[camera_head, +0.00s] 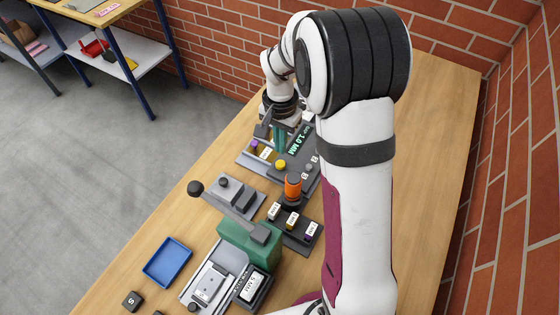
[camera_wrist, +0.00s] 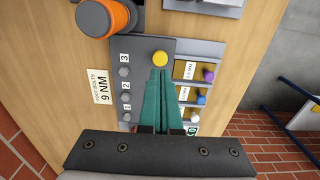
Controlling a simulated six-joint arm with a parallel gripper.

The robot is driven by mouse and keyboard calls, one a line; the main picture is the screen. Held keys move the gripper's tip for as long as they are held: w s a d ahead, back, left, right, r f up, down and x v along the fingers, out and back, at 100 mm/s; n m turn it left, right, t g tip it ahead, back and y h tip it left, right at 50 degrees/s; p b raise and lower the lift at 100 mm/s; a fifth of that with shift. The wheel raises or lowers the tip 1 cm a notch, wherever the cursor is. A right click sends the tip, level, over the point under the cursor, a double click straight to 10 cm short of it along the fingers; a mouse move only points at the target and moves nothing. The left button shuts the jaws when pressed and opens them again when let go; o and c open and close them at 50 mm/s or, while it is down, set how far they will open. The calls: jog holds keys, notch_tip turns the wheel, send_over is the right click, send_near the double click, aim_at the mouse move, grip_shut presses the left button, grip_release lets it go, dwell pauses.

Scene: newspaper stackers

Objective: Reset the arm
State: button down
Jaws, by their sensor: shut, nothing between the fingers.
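My white arm reaches over the wooden bench, and my gripper (camera_head: 279,138) hangs low over a grey station at the far end. In the wrist view its two teal fingers (camera_wrist: 160,74) are together with nothing between them. The fingertips appear close to a yellow button (camera_wrist: 160,58) on the dark grey panel (camera_wrist: 146,50); I cannot tell whether they touch it. The yellow button (camera_head: 280,164) shows uncovered in the head view. The panel bears a lit display (camera_head: 299,141) and a row of bolt heads numbered 1 to 3.
Beside the panel is a tray (camera_wrist: 178,70) with coloured bits. An orange-topped tool (camera_head: 293,186) stands nearer, then a green lever press (camera_head: 235,242) and a blue tray (camera_head: 167,262). A brick wall (camera_head: 450,20) runs along the right.

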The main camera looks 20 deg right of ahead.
dwell(0.4)
jog(key=s+a+r+n, duration=0.2)
jog(key=s+a+r, duration=0.1)
jog(key=s+r, duration=0.85)
jog(key=s+a+n+y, duration=0.1)
jog(key=s+a, duration=0.1)
jog(key=s, duration=1.3)
jog(key=shift+s+a+f+y, duration=0.2)
jog(key=shift+s+f+y, duration=0.05)
jog(key=shift+f+y, duration=0.2)
